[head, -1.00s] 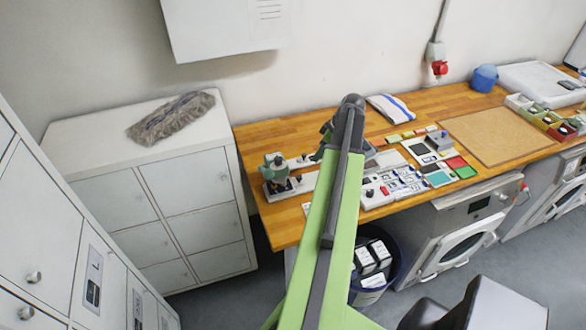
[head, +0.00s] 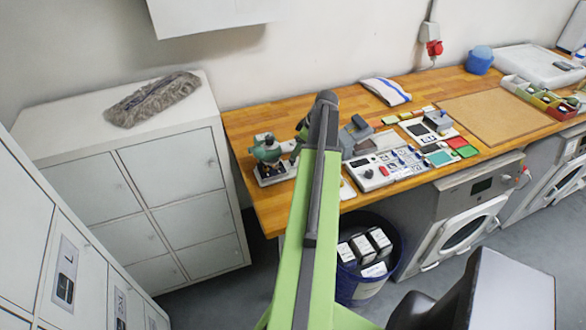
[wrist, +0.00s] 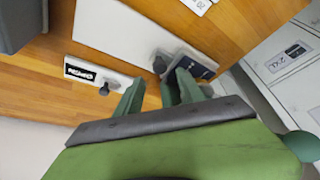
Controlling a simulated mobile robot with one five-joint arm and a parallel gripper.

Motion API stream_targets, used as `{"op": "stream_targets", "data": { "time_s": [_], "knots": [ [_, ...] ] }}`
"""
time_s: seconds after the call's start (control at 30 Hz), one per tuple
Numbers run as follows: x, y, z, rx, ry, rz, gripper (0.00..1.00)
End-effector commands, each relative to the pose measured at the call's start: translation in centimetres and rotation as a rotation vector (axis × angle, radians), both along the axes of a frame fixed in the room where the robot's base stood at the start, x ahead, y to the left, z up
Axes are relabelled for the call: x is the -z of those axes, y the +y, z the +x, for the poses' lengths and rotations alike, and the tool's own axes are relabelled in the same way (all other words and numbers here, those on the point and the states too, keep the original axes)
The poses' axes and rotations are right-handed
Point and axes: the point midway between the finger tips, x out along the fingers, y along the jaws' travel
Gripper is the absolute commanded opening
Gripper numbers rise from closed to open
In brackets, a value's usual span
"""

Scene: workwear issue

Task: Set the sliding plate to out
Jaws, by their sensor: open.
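In the wrist view, a long white plate (wrist: 118,35) with a black knob (wrist: 160,65) lies on the wooden worktop; it looks like the sliding plate. Its right end meets a dark part with small light marks I cannot read. My gripper (wrist: 158,82) is open and empty, with the knob just beyond and roughly between its green fingertips. I cannot tell whether they touch it. A smaller white strip with a black label (wrist: 93,72) and another dark knob (wrist: 104,90) is beside the left finger. In the head view, my arm hides most of the plate.
A control panel (head: 375,172) lies to the right. A bin of boxes (head: 345,288) stands below, and a grey cloth bundle (head: 150,98) lies on the left cabinet.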

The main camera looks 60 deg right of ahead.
Motion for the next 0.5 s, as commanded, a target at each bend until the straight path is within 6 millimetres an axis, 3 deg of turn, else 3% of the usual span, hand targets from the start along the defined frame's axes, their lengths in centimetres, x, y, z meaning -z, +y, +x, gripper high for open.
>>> {"op": "stream_targets", "data": {
  "time_s": [0.03, 0.2, 0.5],
  "knots": [
    [2.2, 0.0, 0.5, -0.001, 0.0, 0.0, 0.46],
    [4.6, 0.2, 1.6, 0.0, 0.0, 0.0, 0.46],
    [4.7, 0.3, 1.9, 0.001, 0.0, -0.001, 0.46]
  ]
}}
